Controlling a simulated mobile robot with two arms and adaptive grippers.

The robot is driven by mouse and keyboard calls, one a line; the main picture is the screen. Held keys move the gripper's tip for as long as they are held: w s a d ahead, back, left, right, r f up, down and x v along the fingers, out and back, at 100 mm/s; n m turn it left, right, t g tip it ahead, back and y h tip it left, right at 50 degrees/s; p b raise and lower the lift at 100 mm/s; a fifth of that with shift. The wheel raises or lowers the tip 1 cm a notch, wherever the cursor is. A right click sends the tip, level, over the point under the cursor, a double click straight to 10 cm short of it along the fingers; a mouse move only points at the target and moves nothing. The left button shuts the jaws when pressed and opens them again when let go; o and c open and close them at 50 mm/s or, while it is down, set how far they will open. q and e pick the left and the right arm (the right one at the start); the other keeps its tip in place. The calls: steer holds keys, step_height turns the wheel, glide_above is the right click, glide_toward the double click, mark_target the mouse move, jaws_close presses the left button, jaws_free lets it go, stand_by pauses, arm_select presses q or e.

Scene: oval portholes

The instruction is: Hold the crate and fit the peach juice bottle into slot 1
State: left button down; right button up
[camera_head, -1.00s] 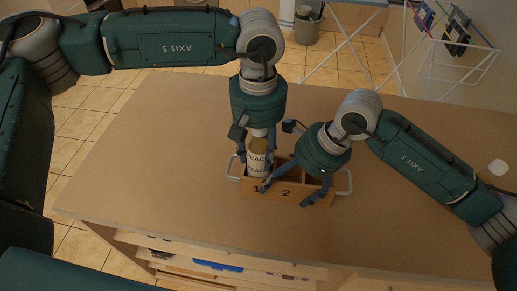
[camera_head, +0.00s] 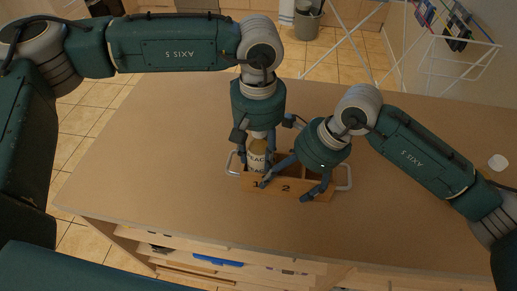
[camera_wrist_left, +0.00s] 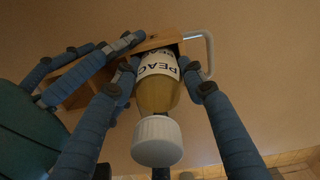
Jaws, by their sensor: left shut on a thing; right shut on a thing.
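The peach juice bottle (camera_head: 257,161) has a white label with dark letters and amber contents. It stands roughly upright in slot 1 of the wooden crate (camera_head: 313,190), its lower part hidden behind the crate's front wall. My left gripper (camera_head: 258,147) is shut around the bottle from above. In the left wrist view the bottle (camera_wrist_left: 157,95) shows its white cap towards the camera, with fingers on both sides. My right gripper (camera_head: 287,189) is shut on the crate, its fingers reaching over the front wall near the numbers 1 and 2.
The crate has a metal handle (camera_head: 346,178) at each end and rests on a broad brown table (camera_head: 150,165). The tabletop around it is mostly clear. A small white object (camera_head: 497,162) lies at the far right. A drying rack (camera_head: 440,50) stands behind the table.

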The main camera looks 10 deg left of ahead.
arm_select(q)
steer(key=shift+f, duration=0.25)
steer(key=c, duration=0.9)
jaws_free()
steer(key=shift+f, duration=0.1)
steer(key=shift+c, duration=0.2)
step_height(320, 180, up, 8)
steer(key=shift+a+r, duration=0.1)
steer(key=shift+r, duration=0.1)
step_height(320, 180, up, 4)
steer(key=shift+r, duration=0.1)
step_height(320, 180, up, 3)
steer(key=shift+s+r+n, duration=0.1)
steer(key=shift+r+n, duration=0.05)
steer(key=shift+n, duration=0.55)
steer(key=shift+r+n, duration=0.5)
steer(key=shift+r, duration=0.5)
